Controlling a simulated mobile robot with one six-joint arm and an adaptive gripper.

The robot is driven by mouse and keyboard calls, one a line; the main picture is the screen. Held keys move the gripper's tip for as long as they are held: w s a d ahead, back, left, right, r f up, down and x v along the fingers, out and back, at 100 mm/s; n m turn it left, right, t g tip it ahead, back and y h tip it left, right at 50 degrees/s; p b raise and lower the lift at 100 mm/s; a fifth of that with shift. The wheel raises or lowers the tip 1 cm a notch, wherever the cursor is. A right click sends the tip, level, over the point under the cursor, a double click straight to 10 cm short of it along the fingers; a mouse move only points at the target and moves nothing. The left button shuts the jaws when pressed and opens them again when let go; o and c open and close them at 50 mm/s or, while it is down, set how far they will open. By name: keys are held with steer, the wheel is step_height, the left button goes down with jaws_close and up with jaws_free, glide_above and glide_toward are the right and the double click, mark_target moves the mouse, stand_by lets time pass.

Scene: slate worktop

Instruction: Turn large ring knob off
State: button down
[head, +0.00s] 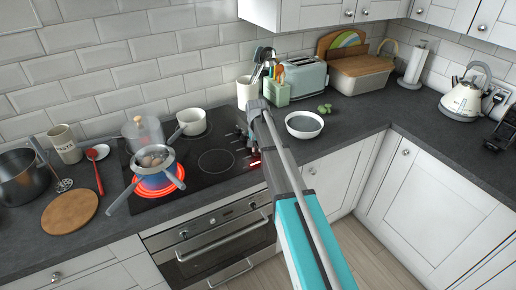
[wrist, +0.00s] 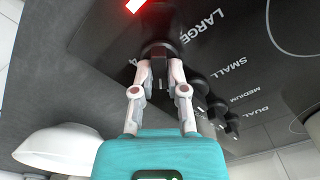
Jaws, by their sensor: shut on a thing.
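In the wrist view the large ring knob (wrist: 157,46) is a dark round knob beside the printed word LARGE. My gripper (wrist: 160,70) is shut on it, with one pale finger on each side of its grip. The fingers cover part of the knob, and I cannot read its pointer. A red light (wrist: 134,5) shows on the glass near it. My arm hides most of the knob area there.
Several other dark knobs (wrist: 218,106) run in a row right beside my gripper. A white bowl (head: 304,124) stands right of the hob; it also shows in the wrist view (wrist: 60,150). A white pot (head: 191,121) and a glass lid (head: 143,132) are at the back.

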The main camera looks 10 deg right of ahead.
steer(key=n, duration=0.3)
steer(key=shift+w+n, duration=0.2)
steer(key=shift+n, duration=2.2)
steer(key=c, duration=0.7)
jaws_free()
steer(key=shift+o, duration=0.2)
steer(key=shift+s, duration=0.1)
steer(key=s+m, duration=0.3)
steer(key=s, duration=2.6)
steer(key=shift+s+d+m, duration=0.2)
steer(key=shift+s+m, duration=0.05)
steer(key=shift+m, duration=0.05)
